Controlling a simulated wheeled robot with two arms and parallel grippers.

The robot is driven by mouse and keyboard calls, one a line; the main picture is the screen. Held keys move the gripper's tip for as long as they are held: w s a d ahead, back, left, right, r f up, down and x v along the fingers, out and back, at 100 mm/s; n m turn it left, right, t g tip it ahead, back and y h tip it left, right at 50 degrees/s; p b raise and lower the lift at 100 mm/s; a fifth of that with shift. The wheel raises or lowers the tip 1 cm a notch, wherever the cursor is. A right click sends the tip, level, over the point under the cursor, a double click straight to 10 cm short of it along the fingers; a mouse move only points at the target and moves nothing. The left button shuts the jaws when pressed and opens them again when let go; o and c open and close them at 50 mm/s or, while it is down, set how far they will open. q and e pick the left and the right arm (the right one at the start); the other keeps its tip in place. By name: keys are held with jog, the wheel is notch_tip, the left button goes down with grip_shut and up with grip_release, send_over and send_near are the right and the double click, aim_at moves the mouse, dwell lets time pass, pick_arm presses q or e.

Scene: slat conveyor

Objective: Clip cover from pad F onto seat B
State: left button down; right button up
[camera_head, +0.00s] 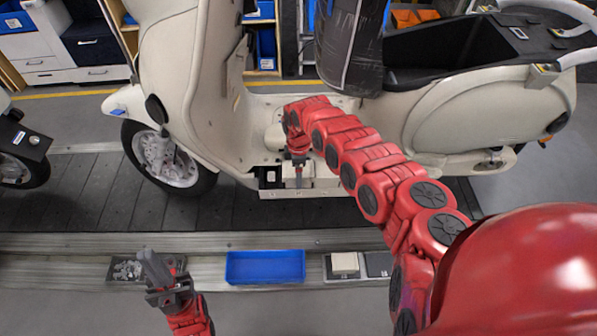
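A cream cover (344,262) lies on a dark pad in front of the conveyor. I cannot read which letter the pad carries. An empty dark pad (379,264) is right of it. My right gripper (298,178) points down at cream and dark parts (325,182) low on the scooter's side, below the footboard. The seats there are too small to tell apart, and I cannot tell whether the gripper touches or holds a cover. My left gripper (152,268) is in front of the conveyor, over a tray of small grey parts (127,270); its fingers look close together and its opening is unclear.
The cream scooter (485,113) stands on the slat conveyor (90,205). A blue tray (265,267) lies between my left gripper and the pads. A dark wheel of another scooter (22,165) shows at the left. Shelves and drawers (85,45) stand behind.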

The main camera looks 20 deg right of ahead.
jog(key=shift+w+r, duration=0.1)
jog(key=shift+w+d+r, duration=0.1)
jog(key=shift+r, duration=0.15)
notch_tip(320, 180, up, 17)
jog(key=b, duration=0.2)
jog(key=shift+s+f, duration=0.15)
jog(key=shift+s, duration=0.05)
